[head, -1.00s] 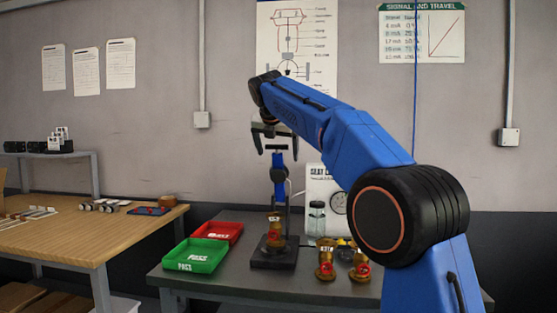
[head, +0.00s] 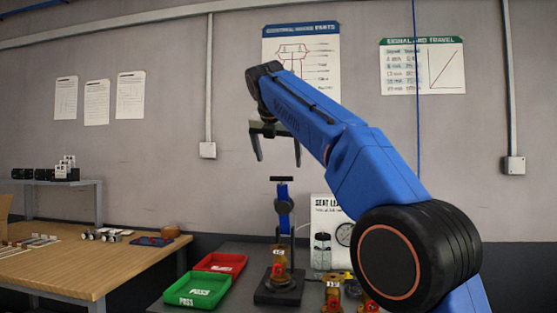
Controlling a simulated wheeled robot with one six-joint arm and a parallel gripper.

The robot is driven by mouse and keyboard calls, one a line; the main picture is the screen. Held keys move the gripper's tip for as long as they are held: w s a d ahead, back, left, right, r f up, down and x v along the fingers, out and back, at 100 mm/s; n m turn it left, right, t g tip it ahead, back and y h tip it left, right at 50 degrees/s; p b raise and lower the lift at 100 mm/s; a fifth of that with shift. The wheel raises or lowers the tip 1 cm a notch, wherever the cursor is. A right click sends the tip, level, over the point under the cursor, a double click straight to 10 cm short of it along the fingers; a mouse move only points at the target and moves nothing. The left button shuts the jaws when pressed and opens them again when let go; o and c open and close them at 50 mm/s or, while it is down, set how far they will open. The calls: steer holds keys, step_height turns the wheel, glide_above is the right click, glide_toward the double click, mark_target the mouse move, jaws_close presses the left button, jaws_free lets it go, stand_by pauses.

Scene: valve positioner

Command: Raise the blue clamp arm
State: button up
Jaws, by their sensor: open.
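The blue clamp arm (head: 283,193) belongs to a clamp stand on the dark bench, in the middle of the head view. It looks upright, with a short black crossbar (head: 282,179) at its top. A brass valve body (head: 279,263) with a red mark stands below it on the black stand base (head: 278,294). My gripper (head: 277,162) is open and points down, with its two dark fingers apart. In the picture it hangs just above the crossbar, with a gap and nothing between the fingers. I cannot tell its depth relative to the clamp.
A green tray (head: 197,291) and a red tray (head: 221,262) lie left of the stand. A wooden table (head: 75,268) is at the left.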

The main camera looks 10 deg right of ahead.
steer(key=shift+c, duration=0.3)
steer(key=c, duration=0.5)
steer(key=shift+s+a, duration=0.1)
steer(key=shift+s, duration=0.2)
steer(key=c, duration=0.5)
steer(key=s, duration=0.2)
steer(key=s+t, duration=0.1)
steer(key=shift+s+a+f+n+h, duration=0.15)
steer(key=shift+s+a+n+h, duration=0.15)
steer(key=shift+s+a+n, duration=0.1)
jaws_close()
steer(key=n+t, duration=0.2)
glide_toward(282, 181)
step_height(282, 181, down, 4)
steer(key=w+d, duration=0.2)
steer(key=w, duration=0.1)
steer(key=shift+w+r, duration=0.3)
steer(key=shift+w, duration=0.3)
